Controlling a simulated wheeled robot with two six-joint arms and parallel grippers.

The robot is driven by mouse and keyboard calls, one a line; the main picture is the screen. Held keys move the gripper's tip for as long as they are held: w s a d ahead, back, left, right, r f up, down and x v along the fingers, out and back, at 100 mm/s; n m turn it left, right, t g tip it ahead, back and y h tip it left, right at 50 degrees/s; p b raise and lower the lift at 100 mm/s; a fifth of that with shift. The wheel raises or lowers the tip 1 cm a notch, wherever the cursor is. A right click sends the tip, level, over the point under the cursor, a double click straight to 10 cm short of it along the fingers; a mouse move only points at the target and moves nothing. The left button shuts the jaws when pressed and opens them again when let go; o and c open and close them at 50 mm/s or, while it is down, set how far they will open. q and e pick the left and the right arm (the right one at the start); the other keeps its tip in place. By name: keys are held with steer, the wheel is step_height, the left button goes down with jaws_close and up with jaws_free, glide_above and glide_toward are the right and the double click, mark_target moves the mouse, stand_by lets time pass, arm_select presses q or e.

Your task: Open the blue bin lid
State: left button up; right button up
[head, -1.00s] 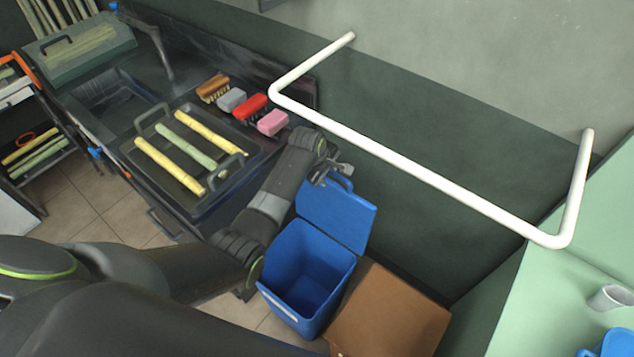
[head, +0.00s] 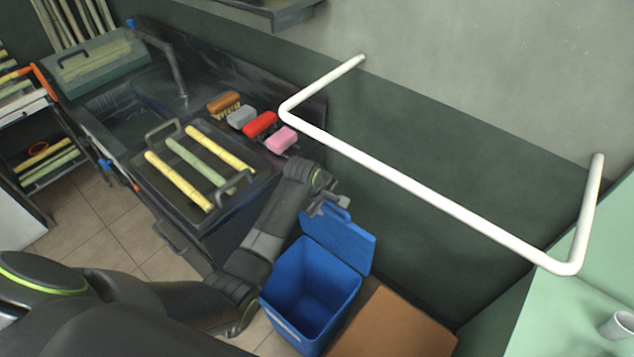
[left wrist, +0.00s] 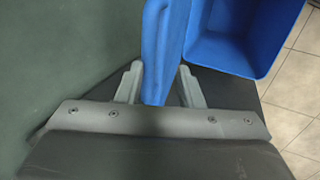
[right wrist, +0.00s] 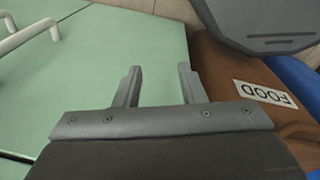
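The blue bin (head: 305,317) stands on the floor below the wall, its inside visible. Its blue lid (head: 340,240) is swung up and back toward the dark green wall. My left gripper (head: 325,205) is at the lid's top edge. In the left wrist view, the left gripper's (left wrist: 160,78) two fingers are apart, with the lid (left wrist: 165,40) showing between them; I cannot tell whether they touch it. The bin (left wrist: 235,50) shows at the upper right there. My right gripper (right wrist: 157,80) is open and empty, seen only in the right wrist view.
A brown bin (head: 395,325) stands right beside the blue one; its FOOD label (right wrist: 265,92) shows in the right wrist view. A dark counter with a tray (head: 222,205) of cane pieces is at left. A white rail (head: 420,190) juts from the wall. A green surface (right wrist: 130,60) lies below my right gripper.

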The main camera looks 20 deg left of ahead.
arm_select(q)
steer(key=w+d+r+p+v, duration=0.1)
steer(key=p+v, duration=0.7)
steer(key=v, duration=1.1)
steer(key=shift+w+r, duration=0.3)
steer(key=shift+w, duration=0.25)
stand_by(0.7)
steer(key=shift+a, duration=0.15)
